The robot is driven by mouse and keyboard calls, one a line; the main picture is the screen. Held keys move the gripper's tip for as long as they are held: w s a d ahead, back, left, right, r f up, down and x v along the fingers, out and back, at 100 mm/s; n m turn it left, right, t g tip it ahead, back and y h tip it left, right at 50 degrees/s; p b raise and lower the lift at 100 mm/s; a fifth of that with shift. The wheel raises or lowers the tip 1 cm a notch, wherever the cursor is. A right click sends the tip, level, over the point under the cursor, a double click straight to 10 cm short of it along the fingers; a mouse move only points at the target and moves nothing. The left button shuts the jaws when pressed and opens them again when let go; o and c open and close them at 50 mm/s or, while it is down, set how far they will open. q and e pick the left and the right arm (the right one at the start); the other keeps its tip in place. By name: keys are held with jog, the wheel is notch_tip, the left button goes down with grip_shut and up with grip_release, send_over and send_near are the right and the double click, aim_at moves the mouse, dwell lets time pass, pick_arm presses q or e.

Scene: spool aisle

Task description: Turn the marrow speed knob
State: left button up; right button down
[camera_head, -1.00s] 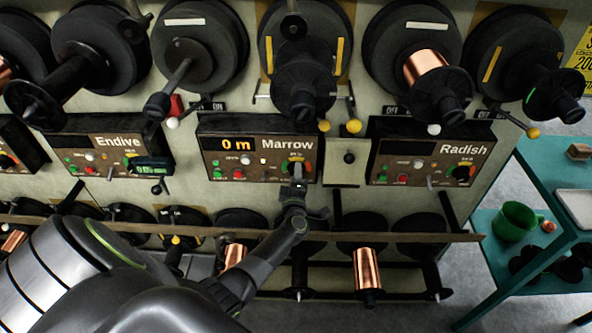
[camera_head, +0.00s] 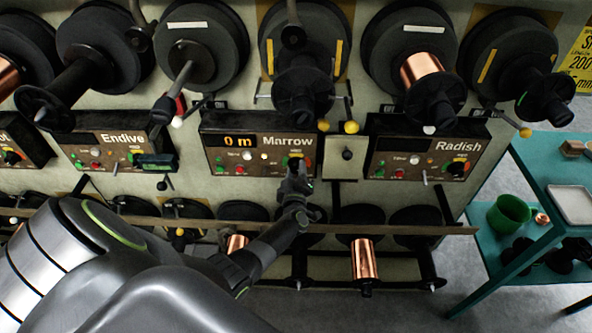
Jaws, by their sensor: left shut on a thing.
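The Marrow panel (camera_head: 257,146) is in the middle of the head view, with an orange "0 m" display (camera_head: 239,141) and its name beside it. The marrow speed knob (camera_head: 296,162) is at the panel's right side, with a coloured scale around it, and is mostly hidden by my gripper. My left gripper (camera_head: 296,170) reaches up to it from below and is shut on the knob. Its fingertips are small and dark here, and the knob's pointer cannot be made out. My right gripper is not in view.
The Endive panel (camera_head: 115,150) is to the left and the Radish panel (camera_head: 425,155) to the right. Large black spools hang above. A long rail (camera_head: 390,228) runs below the panels. A teal table (camera_head: 545,165) with a green mug (camera_head: 509,212) stands at the right.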

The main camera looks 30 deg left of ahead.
pick_arm(q)
jog(key=shift+f, duration=0.1)
jog(key=o, duration=1)
jog(key=shift+s+d, duration=0.1)
jog(key=shift+s, duration=0.05)
jog(key=shift+s+d, duration=0.15)
jog(key=shift+s, duration=0.15)
jog(key=v, duration=1.6)
jog(key=shift+s+d+b, duration=0.1)
jog(key=shift+s+b, duration=0.2)
